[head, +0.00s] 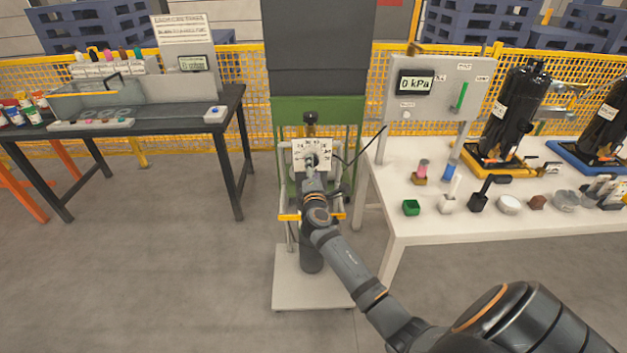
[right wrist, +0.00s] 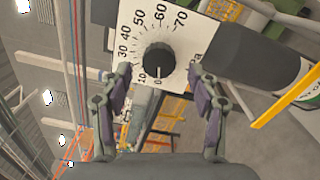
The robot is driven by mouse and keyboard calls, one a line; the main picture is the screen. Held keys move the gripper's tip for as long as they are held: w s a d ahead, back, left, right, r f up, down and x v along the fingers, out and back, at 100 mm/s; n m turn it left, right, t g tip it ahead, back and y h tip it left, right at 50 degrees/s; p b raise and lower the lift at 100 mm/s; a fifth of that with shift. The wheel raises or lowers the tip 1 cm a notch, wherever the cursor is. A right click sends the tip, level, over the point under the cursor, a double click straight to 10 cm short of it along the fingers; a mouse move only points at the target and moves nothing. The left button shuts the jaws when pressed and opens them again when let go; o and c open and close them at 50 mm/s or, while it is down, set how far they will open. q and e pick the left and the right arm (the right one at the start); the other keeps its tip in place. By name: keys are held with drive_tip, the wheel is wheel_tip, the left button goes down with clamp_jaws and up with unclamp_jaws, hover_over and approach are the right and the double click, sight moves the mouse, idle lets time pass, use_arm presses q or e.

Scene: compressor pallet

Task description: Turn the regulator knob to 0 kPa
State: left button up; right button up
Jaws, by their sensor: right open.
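The regulator knob (right wrist: 159,58) is a round black knob on a white dial plate (right wrist: 182,25) with numbers from 0 to 70. A pale mark on the knob points down at the 0. My right gripper (right wrist: 160,72) is open, its two fingers apart on either side of the knob's lower part, with no contact visible. In the head view my right gripper (head: 311,168) is in front of the dial plate (head: 300,152) and hides part of it. The display (head: 415,83) on the grey panel reads 0 kPa. My left gripper is not in view.
The dial is on a green-framed stand with a pale base (head: 290,285). A white table (head: 440,222) at the right holds small containers and black compressors (head: 510,110). A dark workbench (head: 165,122) stands at the left. The floor between is clear.

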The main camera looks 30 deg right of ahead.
drive_tip(key=v, duration=0.9)
drive_tip(key=shift+w, duration=0.1)
wheel_tip(320, 180, down, 20)
drive_tip(key=s+a+m+g+y, duration=0.2)
drive_tip(key=g+y, duration=0.1)
drive_tip(key=s+a+f+m+g+y, duration=0.1)
drive_tip(key=s+f+m+g, duration=0.1)
drive_tip(key=s+f, duration=0.6)
drive_tip(key=s+a+f+m+g+y, duration=0.1)
drive_tip(key=s+f+g+y, duration=0.2)
drive_tip(key=f, duration=0.8)
drive_tip(key=s+a+f+m+g, duration=0.1)
drive_tip(key=s+f+m+g, duration=0.1)
drive_tip(key=s+f, duration=0.4)
drive_tip(key=s+a+f+m+g+y, duration=0.1)
drive_tip(key=s+f+m, duration=0.3)
drive_tip(key=s, duration=1.2)
drive_tip(key=s+a+f+m+g, duration=0.1)
drive_tip(key=s+f+m+g, duration=0.2)
drive_tip(key=s+f, duration=0.5)
drive_tip(key=s, duration=0.4)
drive_tip(key=shift+a+m, duration=0.2)
drive_tip(key=shift+m, duration=0.1)
